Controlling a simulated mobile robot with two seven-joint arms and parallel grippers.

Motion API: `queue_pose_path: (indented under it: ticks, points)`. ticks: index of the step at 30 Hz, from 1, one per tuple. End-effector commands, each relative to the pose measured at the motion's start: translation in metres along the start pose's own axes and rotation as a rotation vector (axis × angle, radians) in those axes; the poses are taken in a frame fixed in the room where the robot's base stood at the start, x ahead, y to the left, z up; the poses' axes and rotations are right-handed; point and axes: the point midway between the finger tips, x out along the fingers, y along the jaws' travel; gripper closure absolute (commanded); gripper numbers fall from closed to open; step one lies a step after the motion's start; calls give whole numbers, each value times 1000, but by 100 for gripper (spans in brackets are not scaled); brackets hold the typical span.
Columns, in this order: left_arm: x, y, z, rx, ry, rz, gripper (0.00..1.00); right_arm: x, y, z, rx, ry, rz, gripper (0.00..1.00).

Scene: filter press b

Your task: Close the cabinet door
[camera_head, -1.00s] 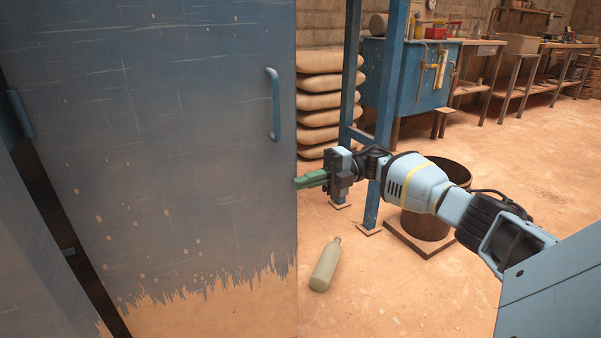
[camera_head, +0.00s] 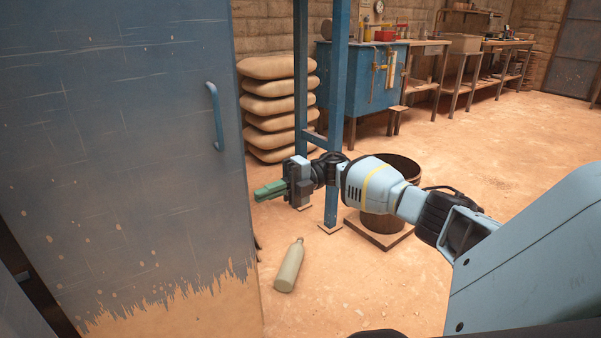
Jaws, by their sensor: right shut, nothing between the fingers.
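The cabinet door (camera_head: 120,150) is a large blue-grey metal panel with scratches and worn, peeled paint along its bottom. It fills the left of the view and stands open, with a dark gap at lower left. Its blue bar handle (camera_head: 215,117) is near the right edge. My right gripper (camera_head: 268,190) is shut and empty, its green fingers pointing left just right of the door's right edge, below the handle. I cannot tell whether the fingertips touch the door; a small gap seems to show. My left gripper is not in view.
A blue post frame (camera_head: 337,100), a barrel (camera_head: 385,222) on a square base and stacked sacks (camera_head: 278,105) are behind my right arm. Workbenches (camera_head: 440,55) line the back. Floor at right is clear.

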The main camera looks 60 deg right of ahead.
Motion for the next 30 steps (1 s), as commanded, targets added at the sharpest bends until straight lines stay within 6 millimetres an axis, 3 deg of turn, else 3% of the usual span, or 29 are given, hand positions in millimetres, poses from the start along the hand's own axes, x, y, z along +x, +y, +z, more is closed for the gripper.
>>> queue_pose_path:
  ticks: [3, 13, 21, 30]
  points:
    - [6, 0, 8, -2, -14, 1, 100, -23, -2, 8, -2, -9, 1, 100]
    - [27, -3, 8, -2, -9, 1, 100, -68, -3, 21, -1, -9, 0, 100]
    - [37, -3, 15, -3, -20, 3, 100, -87, -2, 26, -1, -7, -1, 100]
    - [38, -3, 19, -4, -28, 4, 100, -92, 0, 26, 0, -5, -1, 100]
